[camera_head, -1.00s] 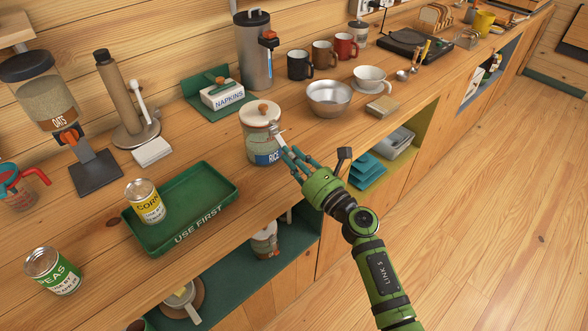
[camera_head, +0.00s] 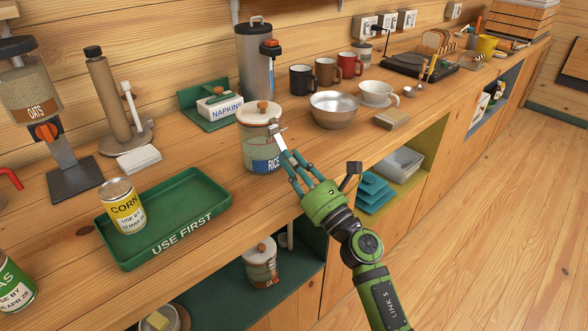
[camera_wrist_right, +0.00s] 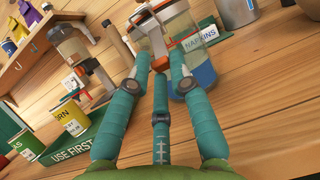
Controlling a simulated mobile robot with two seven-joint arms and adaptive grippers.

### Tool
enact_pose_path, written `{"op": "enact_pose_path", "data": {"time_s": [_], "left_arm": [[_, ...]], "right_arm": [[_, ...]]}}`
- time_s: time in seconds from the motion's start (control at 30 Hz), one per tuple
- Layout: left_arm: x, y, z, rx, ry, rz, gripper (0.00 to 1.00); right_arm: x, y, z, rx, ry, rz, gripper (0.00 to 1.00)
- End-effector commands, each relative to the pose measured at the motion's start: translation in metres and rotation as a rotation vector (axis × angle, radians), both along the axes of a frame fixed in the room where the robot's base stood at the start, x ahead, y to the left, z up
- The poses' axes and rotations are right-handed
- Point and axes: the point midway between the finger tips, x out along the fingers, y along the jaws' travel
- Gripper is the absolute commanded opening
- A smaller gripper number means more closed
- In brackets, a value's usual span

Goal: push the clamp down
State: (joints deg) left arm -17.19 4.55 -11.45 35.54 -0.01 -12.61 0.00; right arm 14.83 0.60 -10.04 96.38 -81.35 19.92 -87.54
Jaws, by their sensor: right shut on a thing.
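The rice jar (camera_head: 261,148) is a glass jar with a white lid, a wooden knob and a blue RICE label, standing upright on the counter. Its metal clamp (camera_head: 278,135) sticks out from the front of the jar, towards my right gripper. My right gripper (camera_head: 290,163), green with teal fingers, is at the front right of the jar with its fingertips at the clamp. In the right wrist view the fingers (camera_wrist_right: 170,70) close about the clamp's metal loop (camera_wrist_right: 163,50), with the jar (camera_wrist_right: 185,22) just behind. My left gripper is not in view.
A green USE FIRST tray (camera_head: 204,196) with a corn can (camera_head: 124,206) is left of the jar. A napkin holder (camera_head: 217,104) and a steel bowl (camera_head: 335,110) stand close behind and to the right. Open shelves (camera_head: 279,279) lie below the counter edge.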

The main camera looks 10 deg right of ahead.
Motion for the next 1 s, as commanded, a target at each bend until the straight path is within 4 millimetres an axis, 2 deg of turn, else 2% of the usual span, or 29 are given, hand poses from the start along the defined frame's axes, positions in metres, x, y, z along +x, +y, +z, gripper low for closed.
{"op": "enact_pose_path", "data": {"time_s": [0.17,0.2,0.23,0.67,0.77,1.0], "left_arm": [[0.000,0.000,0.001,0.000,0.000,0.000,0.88],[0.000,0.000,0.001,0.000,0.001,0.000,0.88],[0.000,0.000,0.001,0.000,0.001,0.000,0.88],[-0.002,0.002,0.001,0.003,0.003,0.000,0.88],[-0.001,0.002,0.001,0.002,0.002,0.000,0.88],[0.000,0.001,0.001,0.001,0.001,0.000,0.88]], "right_arm": [[0.000,0.000,0.002,-0.001,-0.003,-0.001,0.00],[0.000,0.000,0.002,-0.001,-0.003,-0.001,0.33],[0.000,0.000,0.002,-0.001,-0.003,-0.001,0.41],[-0.006,-0.004,-0.003,-0.001,0.003,0.000,0.41],[-0.017,-0.011,-0.009,-0.002,0.004,-0.001,0.41],[-0.058,-0.037,-0.028,-0.001,0.004,-0.001,0.41]]}}
